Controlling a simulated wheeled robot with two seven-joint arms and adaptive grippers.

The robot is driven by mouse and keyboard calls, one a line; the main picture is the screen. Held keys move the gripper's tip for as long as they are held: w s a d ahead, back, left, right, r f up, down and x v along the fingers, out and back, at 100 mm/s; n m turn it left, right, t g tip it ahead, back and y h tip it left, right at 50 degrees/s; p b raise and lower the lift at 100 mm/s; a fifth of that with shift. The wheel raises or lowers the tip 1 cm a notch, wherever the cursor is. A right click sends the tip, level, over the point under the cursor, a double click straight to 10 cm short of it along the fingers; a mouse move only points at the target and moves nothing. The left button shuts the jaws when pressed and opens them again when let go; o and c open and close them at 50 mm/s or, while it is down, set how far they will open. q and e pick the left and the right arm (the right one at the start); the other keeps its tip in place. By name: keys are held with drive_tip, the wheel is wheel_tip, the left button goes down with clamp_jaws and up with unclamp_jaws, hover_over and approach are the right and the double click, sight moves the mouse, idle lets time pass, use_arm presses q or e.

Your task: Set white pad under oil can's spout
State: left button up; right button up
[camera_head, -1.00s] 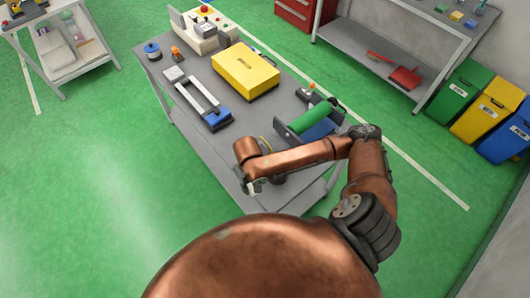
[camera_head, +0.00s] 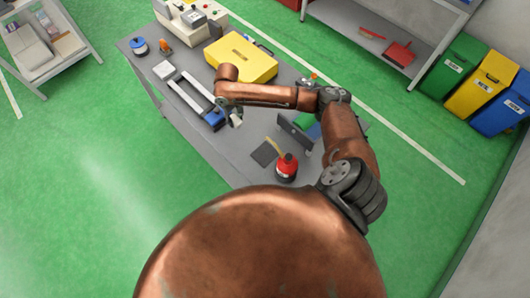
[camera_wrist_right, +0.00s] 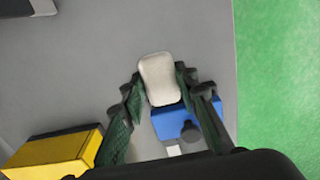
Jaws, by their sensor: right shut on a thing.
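My right gripper (camera_head: 229,108) is shut on the white pad (camera_head: 237,121), above the table's near-left edge, close to a blue block. In the right wrist view the white pad (camera_wrist_right: 160,78) is a rounded off-white block between the two fingers of the gripper (camera_wrist_right: 159,86). The red oil can (camera_head: 287,168) stands upright at the table's near end, to the right of and nearer than the gripper. Its yellow spout (camera_head: 275,147) points up and left, over a dark square (camera_head: 264,153) on the tabletop. My left gripper is not in view.
A yellow case (camera_head: 240,56) lies behind my right forearm. A grey frame with a blue block (camera_head: 214,118) is beside the gripper. A grey upright plate (camera_head: 295,131) and a green part (camera_head: 304,120) stand right of the spout, partly hidden by my arm. Bare grey tabletop (camera_head: 215,152) lies left of the can.

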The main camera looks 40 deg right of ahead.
drive_tip(key=shift+d, duration=0.35)
drive_tip(key=s+p, duration=0.1)
drive_tip(key=s, duration=0.4)
drive_tip(key=s+d+p, duration=0.1)
drive_tip(key=s, duration=0.5)
drive_tip(key=s+p, duration=0.1)
drive_tip(key=s, duration=0.5)
drive_tip(key=shift+s+d+r, duration=0.1)
drive_tip(key=shift+d+r, duration=0.05)
drive_tip(key=shift+d, duration=0.1)
wheel_tip(320, 180, down, 3)
drive_tip(key=shift+s+f, duration=0.1)
drive_tip(key=shift+f, duration=0.25)
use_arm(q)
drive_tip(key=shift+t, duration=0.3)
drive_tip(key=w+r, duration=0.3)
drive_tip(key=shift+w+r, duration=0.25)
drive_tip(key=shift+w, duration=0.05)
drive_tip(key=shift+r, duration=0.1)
use_arm(e)
drive_tip(key=shift+f, duration=0.1)
